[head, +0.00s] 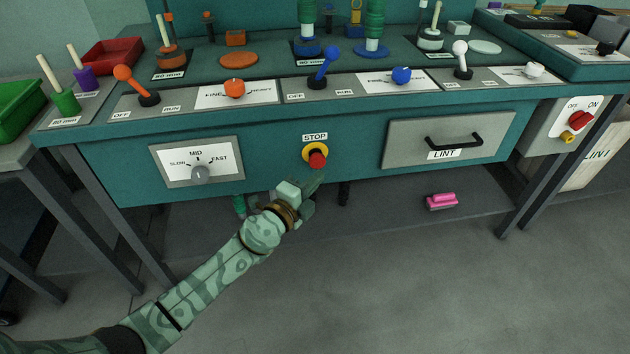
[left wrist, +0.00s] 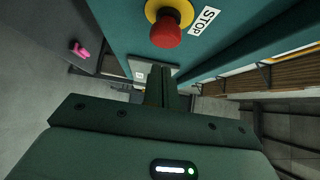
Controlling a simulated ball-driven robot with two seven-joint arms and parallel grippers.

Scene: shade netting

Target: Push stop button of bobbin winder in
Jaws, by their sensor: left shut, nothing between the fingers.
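The stop button (head: 317,159) is a red mushroom knob on a yellow collar, on the teal front panel of the bobbin winder (head: 350,146) under a white STOP label. It also shows in the left wrist view (left wrist: 166,32), standing out from its collar, near the top. My left gripper (head: 316,182) is just below the button in the head view, with a small gap seeming to lie between them. In the left wrist view its fingers (left wrist: 167,88) are together and hold nothing. I cannot tell the exact depth between fingertips and knob. My right gripper is in neither view.
A SLOW-MID-FAST dial (head: 200,173) is left of the button. A LINT drawer (head: 410,145) with a black handle is to the right. Levers and knobs line the panel edge above. A pink brush (head: 441,201) lies on the shelf below. Another red knob (head: 578,120) is far right.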

